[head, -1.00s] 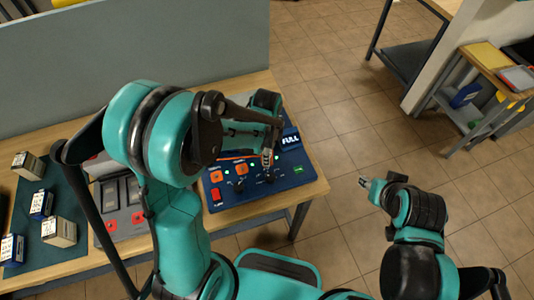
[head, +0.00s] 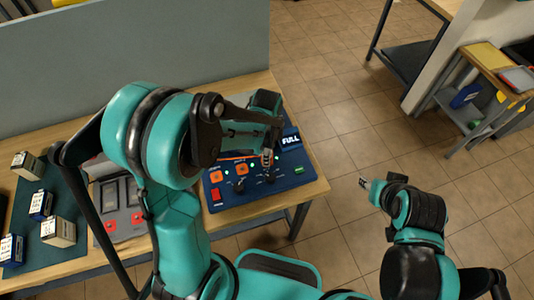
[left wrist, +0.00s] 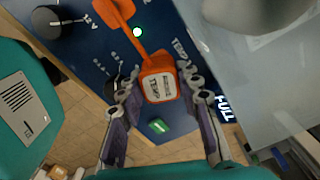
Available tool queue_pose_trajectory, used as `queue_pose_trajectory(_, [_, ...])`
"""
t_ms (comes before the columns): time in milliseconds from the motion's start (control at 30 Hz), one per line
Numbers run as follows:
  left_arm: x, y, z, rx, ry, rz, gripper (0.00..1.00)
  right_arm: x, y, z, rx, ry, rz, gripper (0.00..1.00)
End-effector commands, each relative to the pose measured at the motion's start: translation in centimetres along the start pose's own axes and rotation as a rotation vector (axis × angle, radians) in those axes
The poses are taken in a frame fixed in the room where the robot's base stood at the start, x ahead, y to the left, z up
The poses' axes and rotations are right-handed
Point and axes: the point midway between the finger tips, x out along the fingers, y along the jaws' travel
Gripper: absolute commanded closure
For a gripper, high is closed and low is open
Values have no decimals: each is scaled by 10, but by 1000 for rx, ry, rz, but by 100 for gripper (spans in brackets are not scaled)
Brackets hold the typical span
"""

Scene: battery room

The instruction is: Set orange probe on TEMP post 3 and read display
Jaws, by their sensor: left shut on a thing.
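The orange probe (left wrist: 158,87), a block with a printed label, is between the fingers of my left gripper (left wrist: 160,100) in the left wrist view. An orange strip runs from it to another orange piece (left wrist: 117,12). In the head view my left gripper (head: 268,160) is over the right part of the blue panel (head: 290,178). Whether the probe touches a post is hidden. The display (head: 291,140) reads FULL; it also shows in the left wrist view (left wrist: 224,106). My right gripper (head: 364,183) is over the floor, apart from the panel, its opening unclear.
The panel stands on a wooden bench (head: 312,188) near its right edge. A grey device (head: 122,208) is left of it, and several small boxes (head: 58,232) stand on a green mat (head: 75,190). A grey partition (head: 140,55) rises behind. Open tiled floor (head: 350,130) lies right.

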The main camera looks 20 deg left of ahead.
Motion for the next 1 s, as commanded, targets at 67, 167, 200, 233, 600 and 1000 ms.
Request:
queue_pose_trajectory(67, [2,0,0,0,0,0,95,1,0,1,0,0,0,60])
queue_pose_trajectory(167, [4,0,0,0,0,0,95,3,0,2,0,0,0,60])
queue_pose_trajectory(200, [5,0,0,0,0,0,95,4,0,3,0,0,0,60])
queue_pose_trajectory(233, [6,0,0,0,0,0,95,4,0,3,0,0,0,60])
queue_pose_trajectory(600, [13,0,0,0,0,0,95,10,0,7,0,0,0,60])
queue_pose_trajectory(1000, [10,0,0,0,0,0,57,8,0,5,0,0,0,60])
